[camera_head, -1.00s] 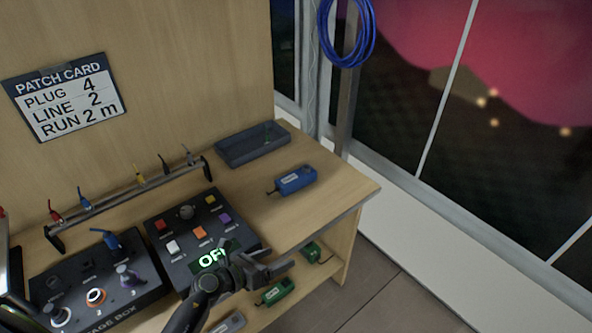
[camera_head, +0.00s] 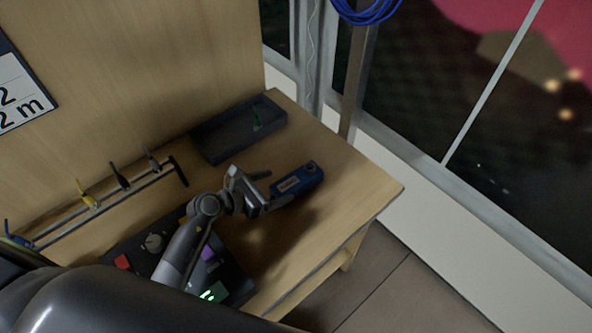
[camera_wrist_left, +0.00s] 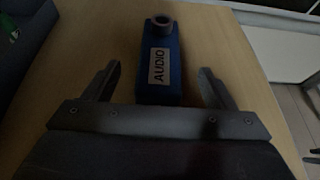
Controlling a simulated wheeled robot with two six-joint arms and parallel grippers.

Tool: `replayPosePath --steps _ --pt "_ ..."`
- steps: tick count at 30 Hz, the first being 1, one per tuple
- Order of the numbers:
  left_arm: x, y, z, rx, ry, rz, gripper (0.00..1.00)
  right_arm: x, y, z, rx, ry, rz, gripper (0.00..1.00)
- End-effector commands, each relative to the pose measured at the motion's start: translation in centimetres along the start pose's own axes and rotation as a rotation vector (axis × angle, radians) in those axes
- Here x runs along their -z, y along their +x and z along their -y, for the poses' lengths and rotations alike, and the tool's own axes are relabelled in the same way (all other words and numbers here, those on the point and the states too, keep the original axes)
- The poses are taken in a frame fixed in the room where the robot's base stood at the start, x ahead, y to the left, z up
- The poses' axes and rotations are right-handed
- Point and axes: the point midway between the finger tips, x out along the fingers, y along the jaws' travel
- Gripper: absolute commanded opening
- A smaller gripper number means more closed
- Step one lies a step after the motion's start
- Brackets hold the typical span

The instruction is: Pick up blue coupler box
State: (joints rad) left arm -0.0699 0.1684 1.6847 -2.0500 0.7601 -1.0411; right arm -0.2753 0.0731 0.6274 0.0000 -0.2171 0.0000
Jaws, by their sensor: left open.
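The blue coupler box (camera_head: 298,182) lies on the wooden bench top near its right end. In the left wrist view the blue box (camera_wrist_left: 159,80) shows a label reading AUDIO and a round grey socket at its far end. My left gripper (camera_head: 268,189) is open at the near end of the box. In the left wrist view its two fingers (camera_wrist_left: 159,85) stand apart on either side of the box's near part, with a gap on each side. My right gripper is not in view.
A dark tray (camera_head: 238,130) with a small green item stands at the back of the bench. A control panel (camera_head: 230,275) with coloured buttons sits under my left arm. A rack (camera_head: 97,205) holds several coloured plugs at the left. The bench's right corner is clear.

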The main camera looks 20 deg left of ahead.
Motion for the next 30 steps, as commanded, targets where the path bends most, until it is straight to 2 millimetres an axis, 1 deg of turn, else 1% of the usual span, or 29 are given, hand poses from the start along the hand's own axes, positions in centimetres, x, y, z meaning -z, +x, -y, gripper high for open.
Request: replayPosePath --steps 1,3,6,7,11,16,19,24,30 --pt "-0.1 0.5 0.0 0.0 -0.001 0.0 0.78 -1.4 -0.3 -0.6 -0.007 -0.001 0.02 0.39" --pt "-0.2 1.1 0.0 0.0 -0.002 0.002 0.78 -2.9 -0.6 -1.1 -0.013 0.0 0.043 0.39" --pt "-0.2 1.9 0.0 0.0 -0.001 0.001 0.78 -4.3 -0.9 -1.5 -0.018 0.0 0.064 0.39" --pt "-0.2 2.1 0.0 0.001 -0.002 0.001 0.78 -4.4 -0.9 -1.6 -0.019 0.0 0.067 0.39" --pt "-0.3 3.2 -0.1 0.001 -0.002 0.001 0.78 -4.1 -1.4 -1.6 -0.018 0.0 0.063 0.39" --pt "-0.3 5.4 -0.2 0.001 -0.003 0.001 0.78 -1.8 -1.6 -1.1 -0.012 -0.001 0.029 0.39" --pt "-0.3 6.4 -0.2 -0.001 -0.004 0.001 0.78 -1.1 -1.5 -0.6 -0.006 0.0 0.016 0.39" --pt "-0.2 7.0 -0.2 -0.001 -0.002 -0.001 0.78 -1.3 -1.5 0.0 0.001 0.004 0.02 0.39" --pt "-0.2 7.0 -0.2 -0.002 -0.002 0.0 0.78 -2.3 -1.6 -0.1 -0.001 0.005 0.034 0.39"
